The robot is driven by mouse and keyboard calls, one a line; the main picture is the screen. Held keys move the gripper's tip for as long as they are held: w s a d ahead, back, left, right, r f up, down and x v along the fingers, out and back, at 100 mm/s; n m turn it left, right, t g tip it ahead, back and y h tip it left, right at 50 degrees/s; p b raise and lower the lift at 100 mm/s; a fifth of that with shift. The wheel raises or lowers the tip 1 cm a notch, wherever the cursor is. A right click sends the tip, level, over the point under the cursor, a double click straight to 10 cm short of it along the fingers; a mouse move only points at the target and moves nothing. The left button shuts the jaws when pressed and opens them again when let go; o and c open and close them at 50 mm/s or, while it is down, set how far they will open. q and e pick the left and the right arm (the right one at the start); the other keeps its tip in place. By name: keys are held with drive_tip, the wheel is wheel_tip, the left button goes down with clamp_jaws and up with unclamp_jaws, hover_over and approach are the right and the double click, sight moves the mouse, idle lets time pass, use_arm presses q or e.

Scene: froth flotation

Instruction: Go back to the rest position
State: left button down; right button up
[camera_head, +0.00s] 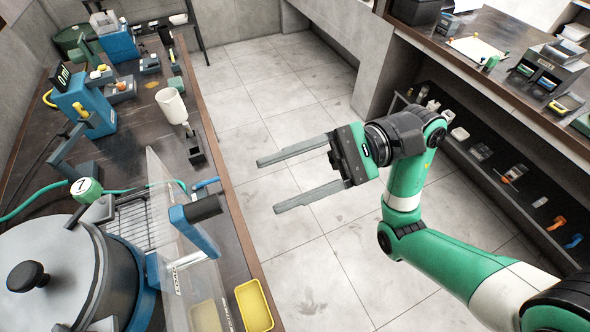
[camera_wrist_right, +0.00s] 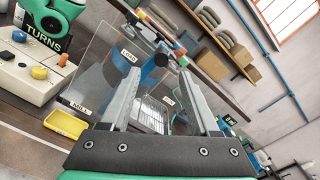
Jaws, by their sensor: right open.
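My right gripper (camera_head: 268,184) is open and empty in the head view. It hangs over the floor aisle, to the right of the left bench, with its fingers pointing left. In the right wrist view my right gripper (camera_wrist_right: 162,95) also shows, its two fingers spread apart with nothing held between them. A clear guard panel (camera_head: 172,215) with labels stands beyond the fingers, apart from them. My left gripper does not show in either view.
The left bench holds a lidded grey vessel (camera_head: 60,270), a yellow tray (camera_head: 254,305), a white bottle (camera_head: 172,106) and blue devices. A shelved bench (camera_head: 480,150) stands on the right. The tiled floor (camera_head: 270,90) between the benches is clear.

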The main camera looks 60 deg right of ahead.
drive_tip(key=shift+s+d, duration=0.35)
drive_tip(key=shift+d, duration=0.15)
